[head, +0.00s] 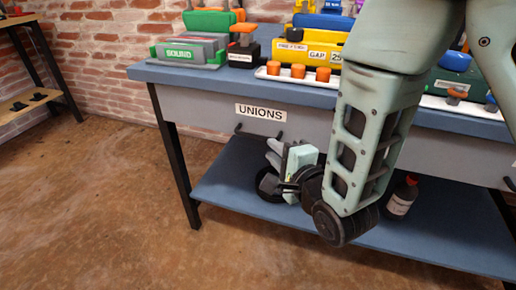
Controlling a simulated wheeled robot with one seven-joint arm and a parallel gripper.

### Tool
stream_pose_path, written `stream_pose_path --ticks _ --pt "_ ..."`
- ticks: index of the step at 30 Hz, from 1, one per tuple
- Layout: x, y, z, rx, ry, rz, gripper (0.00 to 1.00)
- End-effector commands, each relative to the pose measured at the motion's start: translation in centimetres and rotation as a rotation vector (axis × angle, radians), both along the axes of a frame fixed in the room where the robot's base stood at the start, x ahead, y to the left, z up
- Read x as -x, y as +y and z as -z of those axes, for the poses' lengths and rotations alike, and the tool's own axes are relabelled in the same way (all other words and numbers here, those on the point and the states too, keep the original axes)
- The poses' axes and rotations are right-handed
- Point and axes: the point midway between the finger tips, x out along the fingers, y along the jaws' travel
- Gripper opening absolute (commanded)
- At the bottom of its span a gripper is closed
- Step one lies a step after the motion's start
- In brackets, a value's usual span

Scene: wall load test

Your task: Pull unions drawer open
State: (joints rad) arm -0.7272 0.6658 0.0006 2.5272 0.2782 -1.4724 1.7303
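The unions drawer (205,107) is a grey front under the blue tabletop, with a white "UNIONS" label (260,112). It looks flush with the bench, so it appears closed. A thin dark handle (257,133) runs along its lower edge below the label. My gripper (274,150) is just below the handle's right end in the picture, with its grey fingertips pointing up and left. I cannot tell whether the fingertips touch the handle or how far apart they are. My arm hides the drawer front farther right.
The blue tabletop (165,74) carries a green and grey "SOUND" block (187,52), a yellow gap device (310,50) and orange knobs on a white tray. A dark bottle (402,197) stands on the lower shelf (235,180). The brown floor at left is clear.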

Motion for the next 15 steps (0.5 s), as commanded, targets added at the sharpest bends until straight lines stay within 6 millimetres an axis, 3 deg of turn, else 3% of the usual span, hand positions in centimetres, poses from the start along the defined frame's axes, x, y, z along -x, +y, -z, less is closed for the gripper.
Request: stream_pose_path --ticks 5,15 --pt "-0.2 0.0 0.6 -0.003 -0.002 -0.001 0.20" --pt "-6.1 2.8 1.1 -0.001 0.000 0.000 0.20"
